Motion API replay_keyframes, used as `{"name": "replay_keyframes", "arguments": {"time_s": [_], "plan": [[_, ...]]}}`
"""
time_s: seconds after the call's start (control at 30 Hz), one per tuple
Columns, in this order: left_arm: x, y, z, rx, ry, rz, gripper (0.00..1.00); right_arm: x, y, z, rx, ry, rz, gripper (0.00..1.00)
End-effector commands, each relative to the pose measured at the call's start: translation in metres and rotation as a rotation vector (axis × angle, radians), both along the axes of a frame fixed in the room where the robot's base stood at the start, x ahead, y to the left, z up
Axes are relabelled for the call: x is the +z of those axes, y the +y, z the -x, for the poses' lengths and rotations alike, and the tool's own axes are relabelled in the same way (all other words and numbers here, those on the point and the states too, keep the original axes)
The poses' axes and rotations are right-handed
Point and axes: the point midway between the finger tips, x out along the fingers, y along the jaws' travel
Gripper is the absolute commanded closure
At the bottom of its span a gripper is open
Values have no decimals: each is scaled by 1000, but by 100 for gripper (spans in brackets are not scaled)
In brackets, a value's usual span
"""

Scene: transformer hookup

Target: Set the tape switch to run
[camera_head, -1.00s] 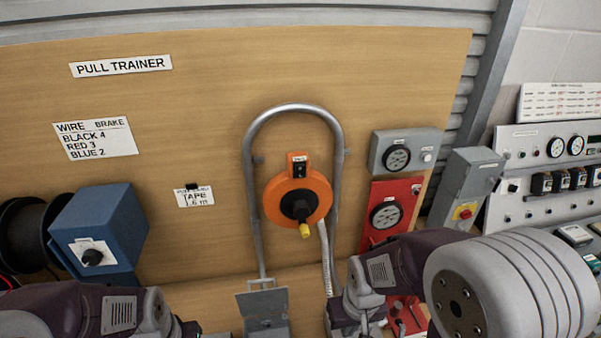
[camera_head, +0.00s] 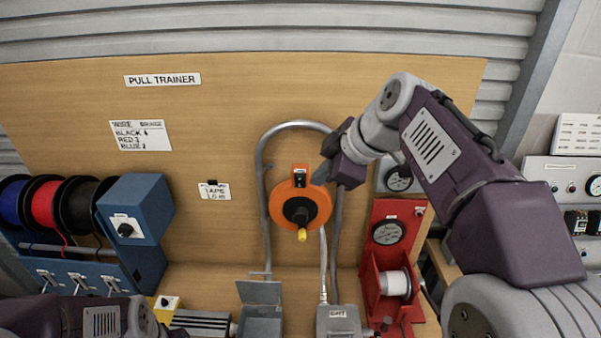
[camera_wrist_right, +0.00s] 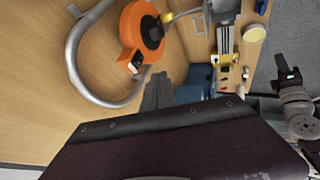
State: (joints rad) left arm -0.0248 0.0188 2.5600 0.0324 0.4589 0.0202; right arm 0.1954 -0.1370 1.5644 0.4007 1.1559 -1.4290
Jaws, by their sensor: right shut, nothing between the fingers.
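The orange tape reel (camera_head: 300,212) hangs on the wooden board inside a bent grey conduit, with a black hub and a yellow tip below it. The tape switch (camera_head: 300,177) is the small black switch with a label on the reel's upper tab; its setting is too small to read. It also shows in the right wrist view (camera_wrist_right: 136,62). My right gripper (camera_head: 318,180) is shut and empty, its fingertips just right of the switch; I cannot tell if they touch it. In the right wrist view the fingers (camera_wrist_right: 157,88) lie close to the tab. My left gripper is not visible.
The conduit (camera_head: 264,190) arches around the reel, and my right arm crosses its right side. A red gauge unit (camera_head: 387,212) stands to the right. A blue box with a knob (camera_head: 140,208) and wire spools (camera_head: 44,203) stand at left.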

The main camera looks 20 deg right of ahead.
Motion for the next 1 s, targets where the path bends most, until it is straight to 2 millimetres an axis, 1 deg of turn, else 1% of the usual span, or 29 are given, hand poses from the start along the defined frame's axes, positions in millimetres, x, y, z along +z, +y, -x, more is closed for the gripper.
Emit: {"name": "replay_keyframes", "arguments": {"time_s": [0.03, 0.33, 0.47, 0.87, 0.9, 0.93, 1.0], "plan": [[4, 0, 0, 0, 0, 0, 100, 4, -3, 0, -8, -1, 0, 100], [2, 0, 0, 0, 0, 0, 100, 0, -3, 0, -9, 3, 0, 100], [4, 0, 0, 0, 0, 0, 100, -10, 0, -7, -9, 7, -1, 100], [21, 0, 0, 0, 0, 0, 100, -74, 22, -56, -8, 8, -1, 100], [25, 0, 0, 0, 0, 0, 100, -76, 22, -61, -9, 8, -1, 100], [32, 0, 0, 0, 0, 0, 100, -71, 19, -68, -11, 6, 0, 100], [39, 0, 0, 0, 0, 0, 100, -70, 15, -78, -12, 5, -1, 100]]}}
